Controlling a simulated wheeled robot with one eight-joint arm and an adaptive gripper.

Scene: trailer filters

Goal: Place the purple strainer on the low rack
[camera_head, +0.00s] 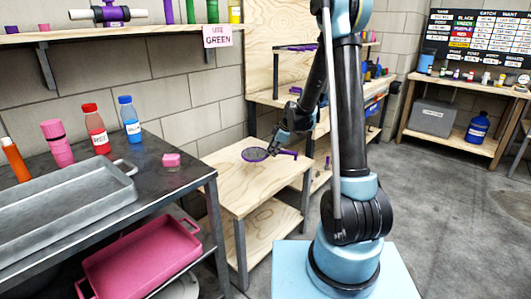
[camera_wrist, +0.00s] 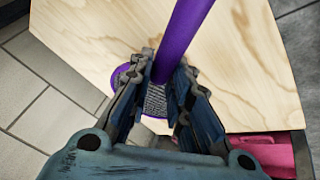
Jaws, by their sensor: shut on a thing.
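The purple strainer (camera_head: 255,154) has a round mesh bowl with a purple rim and a straight handle. In the wrist view its purple handle (camera_wrist: 185,38) runs up between my fingers, and part of the mesh (camera_wrist: 155,100) shows below them. My gripper (camera_head: 277,146) is shut on the strainer, over the pale wooden bench top (camera_head: 228,178). I cannot tell whether the strainer touches the wood. In the wrist view my gripper (camera_wrist: 160,95) hides part of the bowl. Which fixture is the low rack is not clear; a wooden stand (camera_head: 262,88) with purple items rises behind.
A dark table (camera_head: 190,172) at left holds a grey tray (camera_head: 75,215), bottles and a pink block (camera_head: 171,160). A pink tray (camera_head: 140,262) sits below. Shelving (camera_head: 455,143) stands at the back right. The grey floor at right is mostly clear.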

